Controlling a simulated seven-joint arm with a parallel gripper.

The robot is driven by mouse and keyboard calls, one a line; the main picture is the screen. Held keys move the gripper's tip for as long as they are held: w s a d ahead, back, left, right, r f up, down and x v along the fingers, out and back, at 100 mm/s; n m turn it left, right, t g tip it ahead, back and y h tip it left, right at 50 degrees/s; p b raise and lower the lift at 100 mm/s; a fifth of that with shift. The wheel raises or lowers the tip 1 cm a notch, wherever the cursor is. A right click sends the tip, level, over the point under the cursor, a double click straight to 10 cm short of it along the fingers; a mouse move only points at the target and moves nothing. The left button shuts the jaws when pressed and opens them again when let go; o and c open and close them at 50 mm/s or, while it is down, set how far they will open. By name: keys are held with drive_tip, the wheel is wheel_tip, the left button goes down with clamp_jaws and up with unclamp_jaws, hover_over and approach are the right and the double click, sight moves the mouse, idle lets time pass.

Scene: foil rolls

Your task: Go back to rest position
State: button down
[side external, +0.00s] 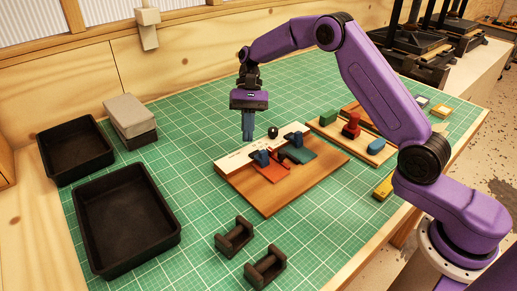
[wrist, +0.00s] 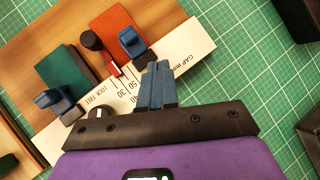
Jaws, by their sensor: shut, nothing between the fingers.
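My gripper (side external: 248,136) points down above the back edge of a wooden board on the green mat. Its blue fingers are together with nothing between them. In the wrist view the shut fingers (wrist: 158,80) show in front of the board's white printed strip (wrist: 190,56). The fingers look to be above the strip; the exact height is hard to tell. My purple arm reaches in from the right in the side view.
The wooden board (side external: 268,202) carries red and green pieces, blue clamps and a black knob. Two black trays (side external: 75,150) (side external: 125,220) and stacked blocks (side external: 130,115) stand left. Two dark cradles (side external: 234,238) (side external: 266,268) lie in front. A block-filled board (side external: 352,133) stands right.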

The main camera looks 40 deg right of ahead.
drive_tip(key=shift+w+r, duration=0.2)
drive_tip(key=shift+w, duration=0.4)
drive_tip(key=shift+s+a+r, duration=0.2)
drive_tip(key=shift+s+r, duration=0.05)
drive_tip(key=shift+s, duration=0.1)
drive_tip(key=s+a+r+n+t+h, duration=0.1)
drive_tip(key=s+r+n+h, duration=0.2)
drive_tip(key=s, duration=0.5)
drive_tip(key=s+a+r+n+t+h, duration=0.1)
drive_tip(key=s+r+n, duration=0.1)
drive_tip(key=s+n, duration=0.35)
drive_tip(key=s+d+n+t, duration=0.2)
drive_tip(key=s+d+n, duration=0.2)
drive_tip(key=s, duration=0.7)
drive_tip(key=s+d+f+n+t, duration=0.1)
drive_tip(key=s+d+n, duration=0.4)
drive_tip(key=s, duration=0.6)
drive_tip(key=shift+s+d+t+h, duration=0.3)
drive_tip(key=shift+d+t, duration=0.1)
